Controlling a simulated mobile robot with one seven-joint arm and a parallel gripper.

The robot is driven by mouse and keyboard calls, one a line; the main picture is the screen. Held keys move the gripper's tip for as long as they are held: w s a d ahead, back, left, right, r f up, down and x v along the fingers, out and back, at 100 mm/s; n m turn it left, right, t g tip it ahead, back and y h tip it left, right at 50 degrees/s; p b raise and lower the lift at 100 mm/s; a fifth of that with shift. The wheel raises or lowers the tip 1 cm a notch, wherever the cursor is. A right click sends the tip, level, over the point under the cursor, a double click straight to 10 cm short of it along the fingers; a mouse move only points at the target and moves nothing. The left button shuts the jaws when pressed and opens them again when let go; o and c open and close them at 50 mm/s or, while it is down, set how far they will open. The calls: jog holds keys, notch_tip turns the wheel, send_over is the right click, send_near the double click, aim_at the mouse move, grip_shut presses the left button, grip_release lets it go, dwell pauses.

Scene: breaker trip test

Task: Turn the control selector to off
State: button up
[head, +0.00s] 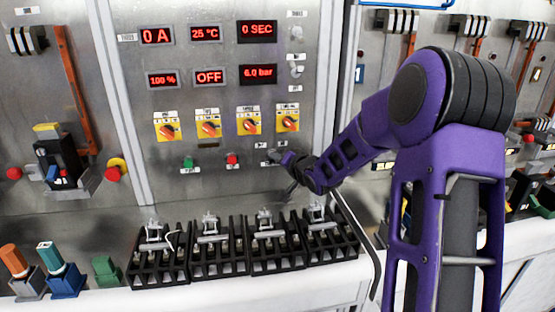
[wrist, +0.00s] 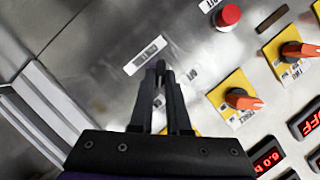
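My gripper (head: 279,158) is at the panel, just right of the red button, where a small dark selector seems to sit between two little labels. A white label plate (wrist: 146,55) lies just beyond the fingertips.
A row of several orange knobs on yellow plates (head: 248,125) sits above. A red button (head: 232,160) and a green button (head: 188,163) are to the left. Red displays, one reading OFF (head: 210,76), are higher up. Black terminal blocks (head: 211,250) stand below on the white ledge.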

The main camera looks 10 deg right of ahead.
grip_shut()
jog(key=shift+b, duration=0.3)
jog(key=shift+a+n+h+b, duration=0.25)
jog(key=shift+n+h+b, duration=0.15)
jog(key=shift+n+h, duration=1.3)
jog(key=shift+a+n+h+b, duration=0.4)
jog(key=shift+n+h, duration=0.55)
jog(key=shift+n, duration=1.5)
jog(key=shift+a+n+h+b, duration=0.15)
jog(key=shift+n+h+b, duration=0.3)
jog(key=shift+n+h, duration=1.25)
jog(key=shift+n, duration=0.45)
